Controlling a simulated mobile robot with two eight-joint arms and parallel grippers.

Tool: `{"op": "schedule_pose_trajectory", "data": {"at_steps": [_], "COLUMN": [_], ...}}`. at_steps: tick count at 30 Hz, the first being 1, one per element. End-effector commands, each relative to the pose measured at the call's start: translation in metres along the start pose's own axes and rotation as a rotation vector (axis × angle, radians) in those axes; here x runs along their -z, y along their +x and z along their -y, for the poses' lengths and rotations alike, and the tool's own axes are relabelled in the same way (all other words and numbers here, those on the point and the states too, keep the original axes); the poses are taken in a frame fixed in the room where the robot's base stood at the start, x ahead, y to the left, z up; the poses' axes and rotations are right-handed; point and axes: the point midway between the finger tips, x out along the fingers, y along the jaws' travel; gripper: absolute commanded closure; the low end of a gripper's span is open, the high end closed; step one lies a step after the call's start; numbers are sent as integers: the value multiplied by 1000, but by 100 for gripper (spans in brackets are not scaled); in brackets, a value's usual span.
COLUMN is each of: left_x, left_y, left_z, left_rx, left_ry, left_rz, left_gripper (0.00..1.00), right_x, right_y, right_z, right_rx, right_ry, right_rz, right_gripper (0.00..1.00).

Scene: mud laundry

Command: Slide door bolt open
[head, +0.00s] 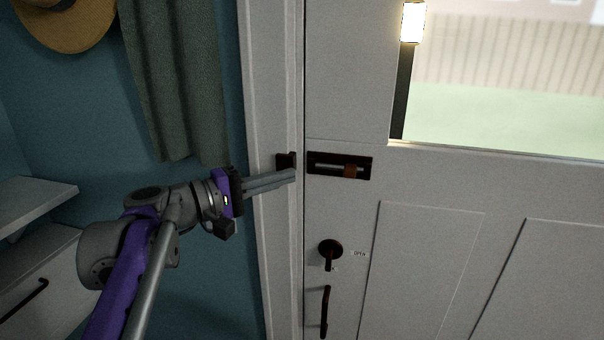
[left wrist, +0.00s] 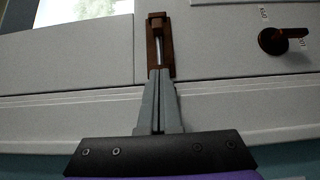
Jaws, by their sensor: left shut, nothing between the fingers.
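The door bolt (head: 338,165) is a dark brown plate with a silver rod and a lighter brown knob (head: 350,171) toward its right end. It sits on the white door (head: 430,180) near its left edge. Its keeper (head: 286,160) is a dark block on the door frame. My left gripper (head: 294,175) is shut and empty, its fingertips just below the keeper and left of the bolt plate in the head view. In the left wrist view the fingertips (left wrist: 161,72) overlap the near end of the bolt plate (left wrist: 168,45); contact cannot be told. My right gripper is not in view.
A dark latch knob (head: 330,252) and pull handle (head: 325,310) are on the door below the bolt. A window (head: 500,80) is at upper right. A green cloth (head: 170,80), a hat (head: 65,25) and a shelf (head: 35,205) are at the left.

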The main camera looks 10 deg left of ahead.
Motion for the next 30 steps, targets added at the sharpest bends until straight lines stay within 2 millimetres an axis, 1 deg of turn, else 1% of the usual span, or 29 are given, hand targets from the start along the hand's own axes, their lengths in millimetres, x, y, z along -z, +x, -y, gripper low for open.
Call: {"op": "schedule_pose_trajectory", "data": {"at_steps": [1, 3, 6, 9, 13, 26, 29, 30], "left_x": [1, 1, 1, 0, 0, -1, -12, -20], "left_y": [-12, -24, -36, -43, -46, -45, -41, -39], "left_z": [2, 2, 1, 0, 0, 2, 20, 34], "left_rx": [1, 1, 1, 0, 0, 6, 60, 103], "left_ry": [-1, -1, 0, 0, 0, 1, 12, 21], "left_rz": [-5, -4, -3, -1, 0, 2, 14, 24], "left_gripper": [100, 100, 100, 100, 100, 100, 100, 100], "right_x": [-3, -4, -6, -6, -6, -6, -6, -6], "right_y": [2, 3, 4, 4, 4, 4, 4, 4], "right_z": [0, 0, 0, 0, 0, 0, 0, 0], "right_rx": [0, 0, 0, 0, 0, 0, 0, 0], "right_ry": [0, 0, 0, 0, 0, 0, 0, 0], "right_rz": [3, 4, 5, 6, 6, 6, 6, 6], "right_gripper": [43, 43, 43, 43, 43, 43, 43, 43]}}
